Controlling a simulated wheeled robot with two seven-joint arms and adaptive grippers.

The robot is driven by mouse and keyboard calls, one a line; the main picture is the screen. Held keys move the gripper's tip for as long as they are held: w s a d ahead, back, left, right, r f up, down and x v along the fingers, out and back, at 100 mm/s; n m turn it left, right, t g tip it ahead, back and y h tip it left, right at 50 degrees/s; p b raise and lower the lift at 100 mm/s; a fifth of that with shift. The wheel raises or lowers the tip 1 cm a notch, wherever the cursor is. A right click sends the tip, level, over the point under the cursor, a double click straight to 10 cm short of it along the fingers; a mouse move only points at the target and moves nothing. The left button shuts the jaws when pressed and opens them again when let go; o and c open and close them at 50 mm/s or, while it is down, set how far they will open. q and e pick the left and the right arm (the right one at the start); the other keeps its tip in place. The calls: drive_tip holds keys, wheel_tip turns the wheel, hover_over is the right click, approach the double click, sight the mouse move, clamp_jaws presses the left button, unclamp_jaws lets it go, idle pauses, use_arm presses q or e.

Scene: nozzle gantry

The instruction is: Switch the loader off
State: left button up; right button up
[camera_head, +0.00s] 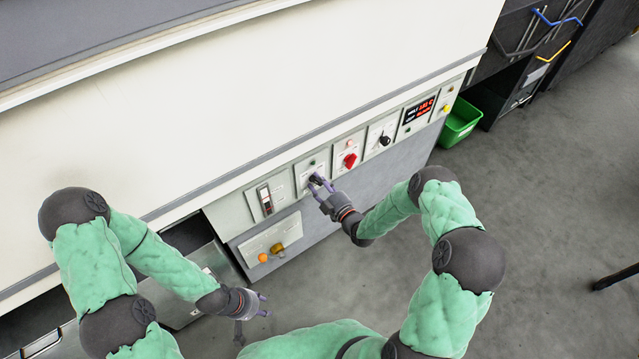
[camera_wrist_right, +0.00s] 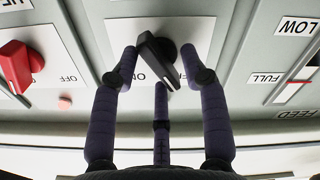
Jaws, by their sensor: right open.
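A black rotary knob (camera_wrist_right: 158,60) sits on a white plate of the control panel, and it also shows in the head view (camera_head: 316,180). Its handle is tilted, and an "ON" label is partly visible beside it. My right gripper (camera_head: 321,186) is at this knob. In the right wrist view its fingers (camera_wrist_right: 160,75) are open, spread around the knob's lower side; I cannot tell whether they touch it. The label naming the knob is not readable. My left gripper (camera_head: 262,306) is open and empty, low in front of the machine.
A red knob (camera_head: 349,160) with an "OFF" label, a second black knob (camera_head: 385,140) and a red display (camera_head: 419,110) are right of the gripper. A slider switch (camera_head: 265,199) is left. A green bin (camera_head: 459,122) stands on the floor. Floor in front is clear.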

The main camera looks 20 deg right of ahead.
drive_tip(key=v, duration=1.2)
idle(0.4)
drive_tip(key=s+a+f+m+g+h, duration=0.2)
drive_tip(key=s+a+f+m+g, duration=0.2)
drive_tip(key=a+f+m+g, duration=0.45)
drive_tip(key=s+a+f+m+g, duration=0.1)
drive_tip(key=s+g, duration=0.3)
drive_tip(key=s, duration=0.4)
drive_tip(key=s+a+f+m+g, duration=0.1)
drive_tip(key=s+m+g, duration=0.2)
drive_tip(key=s, duration=0.5)
drive_tip(key=shift+s+a+g, duration=0.2)
drive_tip(key=shift+a+g, duration=0.2)
drive_tip(key=shift+g, duration=0.15)
